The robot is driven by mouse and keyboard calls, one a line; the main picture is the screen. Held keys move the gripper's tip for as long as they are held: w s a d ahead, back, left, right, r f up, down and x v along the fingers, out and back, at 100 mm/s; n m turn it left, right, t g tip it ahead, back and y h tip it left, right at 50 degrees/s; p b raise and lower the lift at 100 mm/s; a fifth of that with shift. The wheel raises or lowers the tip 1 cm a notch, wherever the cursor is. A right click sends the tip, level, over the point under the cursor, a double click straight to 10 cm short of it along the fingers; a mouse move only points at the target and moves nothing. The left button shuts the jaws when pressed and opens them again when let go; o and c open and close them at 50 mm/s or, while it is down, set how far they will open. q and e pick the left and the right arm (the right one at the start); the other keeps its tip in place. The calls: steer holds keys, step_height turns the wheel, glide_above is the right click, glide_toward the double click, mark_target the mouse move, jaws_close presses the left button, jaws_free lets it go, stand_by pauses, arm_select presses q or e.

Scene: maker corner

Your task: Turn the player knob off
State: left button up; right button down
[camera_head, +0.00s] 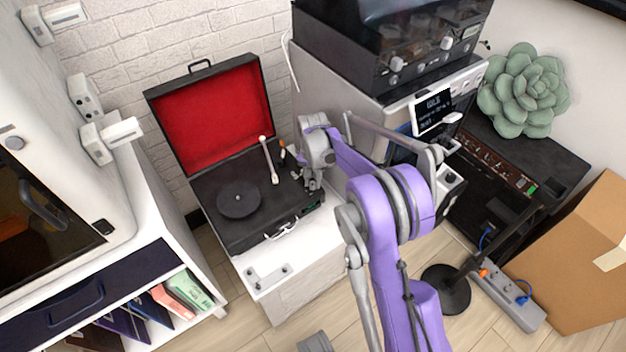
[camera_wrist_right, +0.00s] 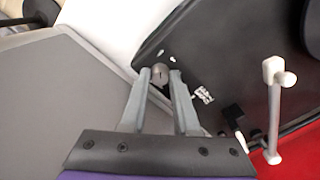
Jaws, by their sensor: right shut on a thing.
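The record player (camera_head: 262,205) is an open black suitcase type with a red-lined lid (camera_head: 213,112) and a black disc (camera_head: 238,200) on its deck. Its small round grey knob (camera_wrist_right: 159,72) sits at the deck's corner in the right wrist view. My right gripper (camera_wrist_right: 167,78) has its two fingers on either side of the knob, shut on it. In the head view the right gripper (camera_head: 311,184) reaches down at the deck's right side, and the knob is hidden there. My left gripper is not in view.
The white tonearm (camera_wrist_right: 274,100) stands beside the gripper on the deck. A grey cabinet (camera_head: 335,95) with a black machine on top rises close behind my right arm. A black stand (camera_head: 446,289), a power strip (camera_head: 508,300) and a cardboard box (camera_head: 580,265) are to the right.

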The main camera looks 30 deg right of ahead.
mark_target(313, 183)
steer(key=shift+n, duration=0.5)
steer(key=c, duration=0.7)
jaws_free()
steer(key=shift+o, duration=0.2)
steer(key=shift+r, duration=0.1)
step_height(313, 183, up, 11)
steer(key=p, duration=0.2)
